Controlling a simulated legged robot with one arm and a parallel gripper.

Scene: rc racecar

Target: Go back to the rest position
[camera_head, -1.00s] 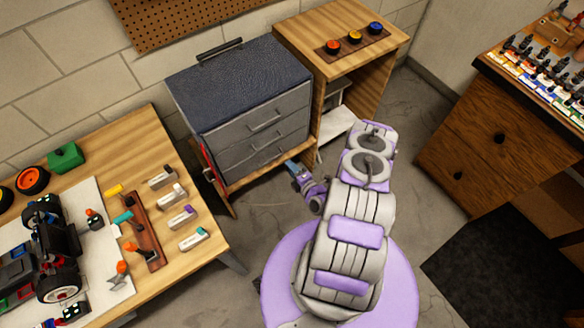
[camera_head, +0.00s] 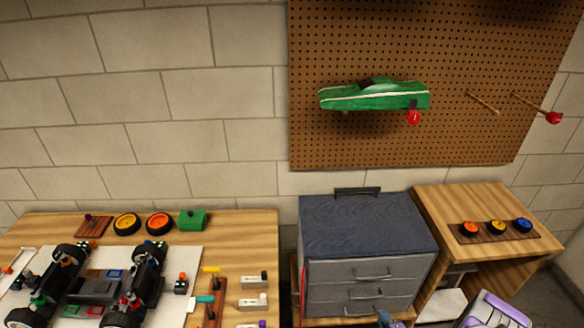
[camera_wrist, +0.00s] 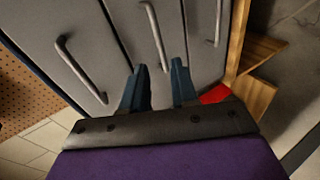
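My gripper (camera_wrist: 160,82) is open and empty in the wrist view, with two blue fingers apart. It faces the grey drawer fronts of the cabinet (camera_wrist: 110,40), and the gap to them is hard to judge. In the head view, a small blue part of my gripper (camera_head: 388,319) shows at the bottom edge, in front of the cabinet (camera_head: 368,228). The cabinet has a dark top and its drawers look shut. My purple and white arm (camera_head: 495,312) shows at the bottom right corner.
A workbench (camera_head: 245,227) at left holds an RC car chassis (camera_head: 98,288), wheels, a green block (camera_head: 192,220) and tools. A wooden stand (camera_head: 450,215) with three coloured buttons is at right. A green car body (camera_head: 375,97) hangs on the pegboard (camera_head: 340,30).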

